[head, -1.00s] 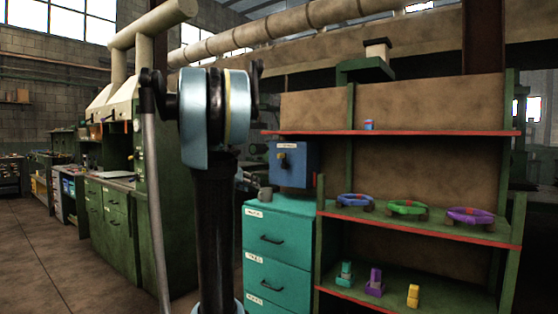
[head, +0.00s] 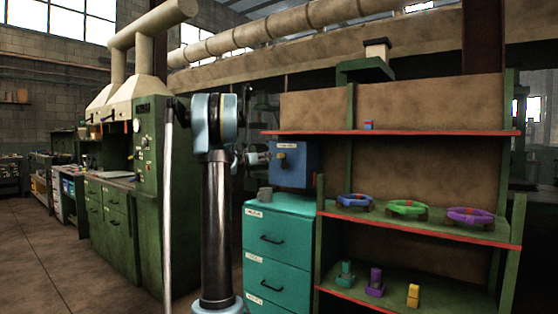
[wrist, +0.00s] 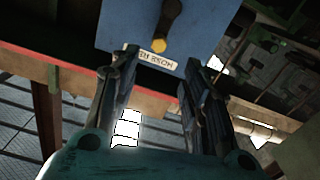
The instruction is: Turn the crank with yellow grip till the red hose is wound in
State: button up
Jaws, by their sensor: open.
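A blue box (head: 303,166) stands on the teal drawer cabinet, with a dark crank and its small yellow grip (head: 282,158) on the front. In the wrist view the blue box (wrist: 125,22) fills the upper middle. Its label is partly readable as "HOSE RE". The yellow grip (wrist: 158,46) shows end-on at the dark crank (wrist: 170,14). My gripper (wrist: 160,62) is open and empty. Its fingers straddle the line toward the grip without visibly touching it. In the head view my gripper (head: 257,158) is just left of the box, partly hidden by my arm. I cannot make out a red hose.
To the right, a shelf (head: 420,225) holds blue, green and purple handwheels and several small coloured parts. A green cabinet (head: 170,220) stands to the left.

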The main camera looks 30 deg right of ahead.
aim_at(278, 156)
jog(key=x, duration=1.4)
jog(key=shift+d, duration=0.2)
grip_shut()
